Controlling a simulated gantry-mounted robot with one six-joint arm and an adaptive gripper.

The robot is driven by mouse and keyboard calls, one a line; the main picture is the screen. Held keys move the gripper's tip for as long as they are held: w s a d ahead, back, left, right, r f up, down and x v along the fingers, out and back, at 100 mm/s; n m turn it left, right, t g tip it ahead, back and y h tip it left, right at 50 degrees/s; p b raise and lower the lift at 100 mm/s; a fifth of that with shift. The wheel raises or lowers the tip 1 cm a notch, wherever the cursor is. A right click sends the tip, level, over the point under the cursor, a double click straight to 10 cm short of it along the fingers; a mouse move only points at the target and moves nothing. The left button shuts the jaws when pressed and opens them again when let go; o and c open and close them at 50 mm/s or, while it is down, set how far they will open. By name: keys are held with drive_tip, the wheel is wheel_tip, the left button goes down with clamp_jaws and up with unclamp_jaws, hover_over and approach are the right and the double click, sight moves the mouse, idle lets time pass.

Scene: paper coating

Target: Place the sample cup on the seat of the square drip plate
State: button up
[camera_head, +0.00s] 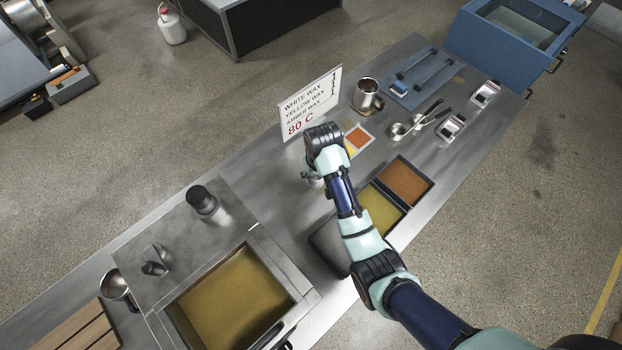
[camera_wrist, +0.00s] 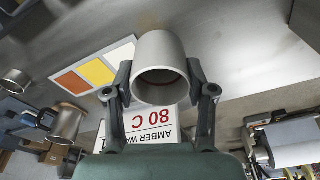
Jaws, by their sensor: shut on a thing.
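The sample cup (camera_wrist: 160,52) is a plain grey metal cylinder, held between the two fingers of my gripper (camera_wrist: 160,76) in the wrist view. Its round opening faces the camera. In the head view my wrist hides most of the gripper and cup, over the bench just in front of the wax sign. A dark grey square plate (camera_head: 326,244) lies on the bench beside my forearm, partly covered by it. It may be the square drip plate; I cannot make out a seat on it. My gripper and the cup are apart from this plate, farther back.
The wax sign (camera_head: 312,103) stands close behind my wrist, with a colour card (camera_head: 358,138) to its right. Wax trays (camera_head: 405,181) lie right of my forearm. A metal mug (camera_head: 367,97) stands farther back. A large wax bath (camera_head: 237,300) occupies the front left.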

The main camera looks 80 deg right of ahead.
wheel_tip(320, 180, down, 11)
drive_tip(key=shift+r+b, duration=0.1)
drive_tip(key=shift+b, duration=0.6)
drive_tip(key=o, duration=1.3)
drive_tip(key=shift+c, duration=0.2)
drive_tip(key=r, duration=0.3)
drive_tip(key=a+r+p, duration=0.1)
drive_tip(key=r, duration=0.3)
drive_tip(key=r+p, duration=0.1)
drive_tip(key=r, duration=0.3)
drive_tip(key=shift+s+a+r, duration=0.2)
drive_tip(key=shift+s+r, duration=0.05)
drive_tip(key=shift+s, duration=0.1)
drive_tip(key=shift+r, duration=0.2)
drive_tip(key=shift+o, duration=0.5)
